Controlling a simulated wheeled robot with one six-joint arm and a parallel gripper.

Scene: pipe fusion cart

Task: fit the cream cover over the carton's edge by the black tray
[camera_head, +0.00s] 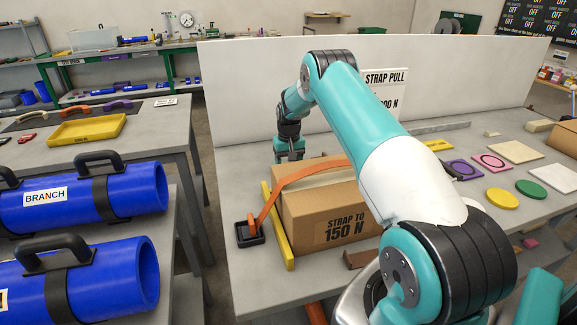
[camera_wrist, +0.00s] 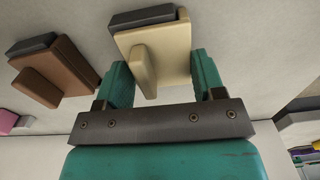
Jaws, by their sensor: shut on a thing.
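The brown carton (camera_head: 309,222) stands on the bench with an orange strap (camera_head: 307,172) over its top. The strap runs down at the left to the black tray (camera_head: 250,240). My gripper (camera_head: 289,158) is low behind the carton, its tips hidden there. In the wrist view my gripper (camera_wrist: 163,80) is shut on the cream cover (camera_wrist: 172,48), an angled piece with an upright fin and a dark grey pad at its far end. The cover lies between the teal fingers. In the head view it cannot be seen.
A brown cover (camera_wrist: 62,68) of similar shape sits beside the cream one in the wrist view. A yellow bar (camera_head: 277,228) runs along the carton's left side. A white panel (camera_head: 240,95) closes the back. Coloured discs and plates, including a yellow disc (camera_head: 502,199), lie at right.

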